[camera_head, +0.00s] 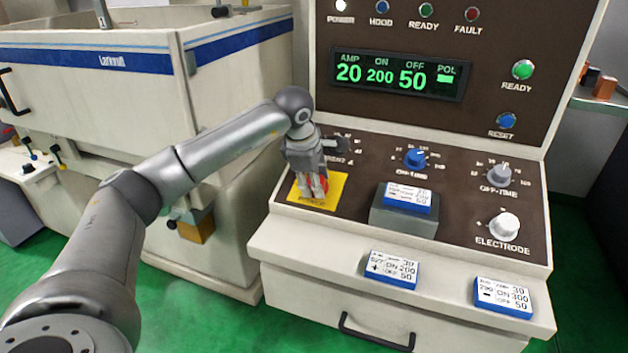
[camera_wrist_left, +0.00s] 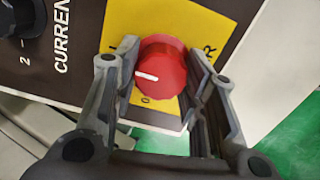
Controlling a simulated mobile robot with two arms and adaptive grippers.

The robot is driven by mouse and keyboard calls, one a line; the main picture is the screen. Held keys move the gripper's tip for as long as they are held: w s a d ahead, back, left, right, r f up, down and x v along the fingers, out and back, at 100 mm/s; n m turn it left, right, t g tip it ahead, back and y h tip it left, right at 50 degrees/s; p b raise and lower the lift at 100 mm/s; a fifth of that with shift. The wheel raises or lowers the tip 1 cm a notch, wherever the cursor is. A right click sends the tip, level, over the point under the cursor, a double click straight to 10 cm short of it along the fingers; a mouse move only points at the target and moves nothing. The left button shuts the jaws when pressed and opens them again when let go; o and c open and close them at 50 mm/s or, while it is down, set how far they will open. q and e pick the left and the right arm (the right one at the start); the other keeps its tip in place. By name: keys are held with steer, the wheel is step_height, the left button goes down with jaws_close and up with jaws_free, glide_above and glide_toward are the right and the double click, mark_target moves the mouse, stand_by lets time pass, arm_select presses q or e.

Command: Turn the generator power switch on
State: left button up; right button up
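The generator power switch is a red rotary knob on a yellow plate (camera_head: 327,199) at the left of the sloping control panel. In the head view my left gripper (camera_head: 313,192) reaches down over the knob and mostly hides it. In the left wrist view the red knob (camera_wrist_left: 161,68) sits between the two fingers of my left gripper (camera_wrist_left: 163,62). The fingers are spread on either side of it, with slim gaps showing; contact is not clear. The knob's white mark points left in that view, and a 0 is printed below it. My right gripper is out of view.
The blue on-time knob (camera_head: 414,159), off-time knob (camera_head: 498,176) and electrode knob (camera_head: 503,226) stand on the panel. A grey block (camera_head: 403,219) carries a blue-edged card. Two more cards lie on the front ledge. The display (camera_head: 398,75) reads 20, 200, 50.

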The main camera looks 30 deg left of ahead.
arm_select(q)
steer(key=o, duration=0.4)
steer(key=shift+c, duration=0.2)
steer(key=shift+r, duration=0.15)
steer(key=v, duration=1.1)
steer(key=shift+r, duration=0.3)
steer(key=shift+s, duration=0.15)
